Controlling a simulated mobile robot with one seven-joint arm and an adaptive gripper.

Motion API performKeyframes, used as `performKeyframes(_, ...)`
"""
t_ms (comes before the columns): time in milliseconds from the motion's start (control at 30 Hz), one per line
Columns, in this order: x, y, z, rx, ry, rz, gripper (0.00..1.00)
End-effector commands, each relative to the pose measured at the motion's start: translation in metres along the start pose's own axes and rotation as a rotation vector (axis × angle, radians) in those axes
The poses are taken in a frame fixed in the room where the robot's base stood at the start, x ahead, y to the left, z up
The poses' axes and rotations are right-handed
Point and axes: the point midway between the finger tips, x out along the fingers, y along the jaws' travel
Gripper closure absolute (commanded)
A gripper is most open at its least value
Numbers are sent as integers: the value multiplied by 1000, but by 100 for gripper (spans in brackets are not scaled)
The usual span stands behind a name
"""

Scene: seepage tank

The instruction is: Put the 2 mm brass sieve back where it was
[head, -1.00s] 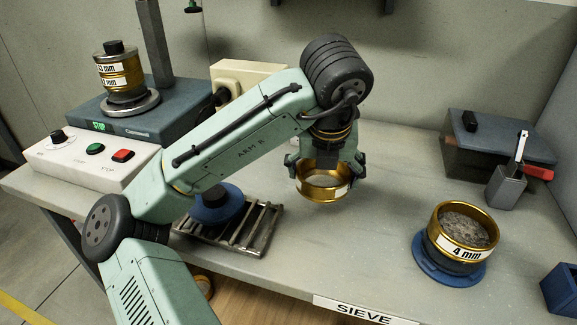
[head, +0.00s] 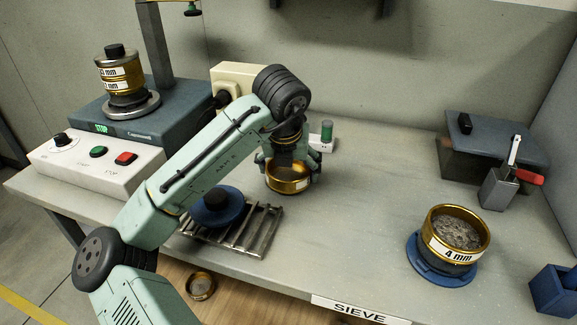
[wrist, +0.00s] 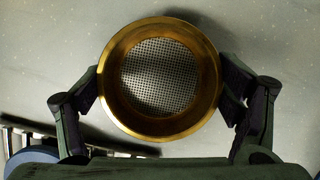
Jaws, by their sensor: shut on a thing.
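A brass sieve (head: 287,180) is held in my gripper (head: 287,170), close above or at the bench top in the head view; I cannot tell whether it touches. The wrist view shows the sieve (wrist: 160,122) from above, upright and empty, with its mesh bare and a jaw on each side of its rim. Its label faces the front and is too small to read. A stack of brass sieves (head: 122,78) stands on the shaker (head: 130,120) at the back left. A 4 mm sieve (head: 455,250) full of gravel stands on a blue base (head: 440,268) at the right.
A slatted metal rack (head: 240,240) with a blue lid (head: 217,205) lies left of the sieve. A small white device with a green top (head: 326,132) stands behind it. A dark box (head: 490,155) and a grey holder (head: 498,190) are at the right. The middle bench is clear. A small brass pan (head: 201,286) shows below.

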Motion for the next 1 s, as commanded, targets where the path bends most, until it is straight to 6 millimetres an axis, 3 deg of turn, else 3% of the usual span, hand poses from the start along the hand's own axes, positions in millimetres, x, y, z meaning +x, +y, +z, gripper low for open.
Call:
performKeyframes(233,4,0,-2,0,1,0,50)
performKeyframes(267,3,0,-1,0,1,0,13)
performKeyframes(467,3,0,-1,0,1,0,0)
performKeyframes(800,2,0,-1,0,1,0,0)
performKeyframes(1000,-17,0,0,1,-2,0,0)
